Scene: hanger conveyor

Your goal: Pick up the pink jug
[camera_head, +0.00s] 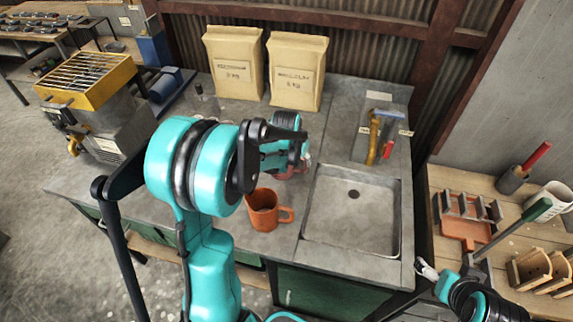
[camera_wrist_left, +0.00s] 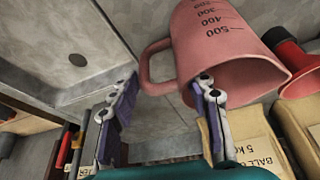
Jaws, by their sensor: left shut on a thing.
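The pink jug (camera_wrist_left: 225,45), with measuring marks, fills the upper right of the left wrist view, its handle (camera_wrist_left: 153,62) pointing left. In the head view, only a small part of the pink jug (camera_head: 287,174) shows behind my left gripper (camera_head: 295,150), on the counter left of the sink. In the left wrist view, my left gripper (camera_wrist_left: 165,112) has one finger against the jug's rim and the other beyond the handle side; it is shut on the jug. Whether the jug is lifted cannot be told. My right gripper (camera_head: 428,270) is partly visible at the lower right.
An orange mug (camera_head: 264,211) stands on the counter in front of the jug. The sink (camera_head: 350,212) lies to the right. Two paper bags (camera_head: 297,72) stand behind. A red object (camera_wrist_left: 295,62) is beside the jug in the wrist view. A yellow-topped machine (camera_head: 88,77) is left.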

